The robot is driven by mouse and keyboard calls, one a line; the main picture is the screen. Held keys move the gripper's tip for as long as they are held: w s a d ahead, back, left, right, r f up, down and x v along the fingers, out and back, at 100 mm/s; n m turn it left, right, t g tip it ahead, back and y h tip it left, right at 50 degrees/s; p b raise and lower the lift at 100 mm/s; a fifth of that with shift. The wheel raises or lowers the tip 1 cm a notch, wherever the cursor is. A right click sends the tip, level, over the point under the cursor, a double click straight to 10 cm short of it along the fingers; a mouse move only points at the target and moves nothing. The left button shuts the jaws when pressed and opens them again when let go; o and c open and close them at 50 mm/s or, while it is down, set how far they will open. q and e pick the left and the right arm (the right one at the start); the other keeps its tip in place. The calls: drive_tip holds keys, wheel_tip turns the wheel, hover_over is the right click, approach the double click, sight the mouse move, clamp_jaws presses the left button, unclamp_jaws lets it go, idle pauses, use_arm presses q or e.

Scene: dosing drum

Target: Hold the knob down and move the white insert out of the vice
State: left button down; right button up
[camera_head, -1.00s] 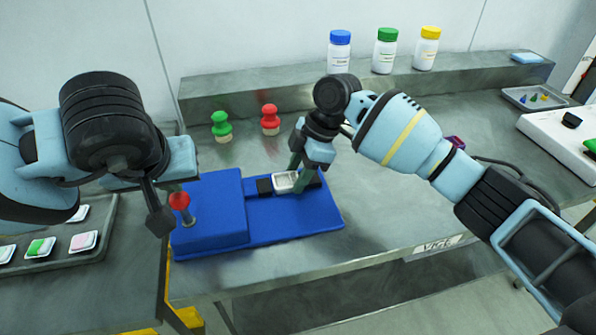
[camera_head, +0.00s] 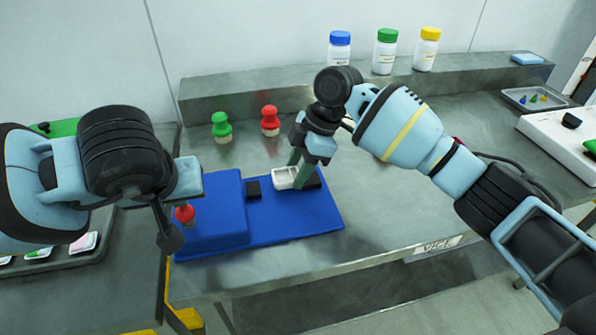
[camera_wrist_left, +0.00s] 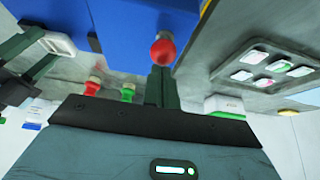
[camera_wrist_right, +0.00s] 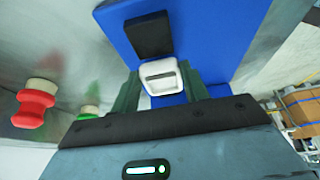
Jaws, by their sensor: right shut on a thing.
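My left gripper (camera_head: 170,237) is beside the knob in the head view. In the left wrist view its closed fingers (camera_wrist_left: 161,72) point at the knob (camera_wrist_left: 162,52); I cannot tell whether they touch it. The white insert (camera_head: 284,179) is a small hollow frame. My right gripper (camera_head: 297,172) is shut on it, with a finger on each side in the right wrist view (camera_wrist_right: 160,78). The black vice jaws (camera_head: 253,190) stand apart, with a gap beside the insert.
A green stamp-like piece (camera_head: 222,127) and a red one (camera_head: 270,121) stand behind the vice. Three capped bottles (camera_head: 385,51) stand on the rear ledge. A tray with small coloured pieces (camera_head: 85,243) is at the left. The table right of the vice is mostly clear.

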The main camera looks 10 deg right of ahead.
use_arm(q)
drive_tip(key=shift+s+f, duration=0.1)
drive_tip(key=shift+f, duration=0.1)
use_arm(e)
drive_tip(key=shift+r, duration=2.15)
use_arm(q)
drive_tip(key=shift+r, duration=3.6)
wheel_tip(320, 180, up, 5)
use_arm(e)
drive_tip(key=shift+s+f, duration=0.1)
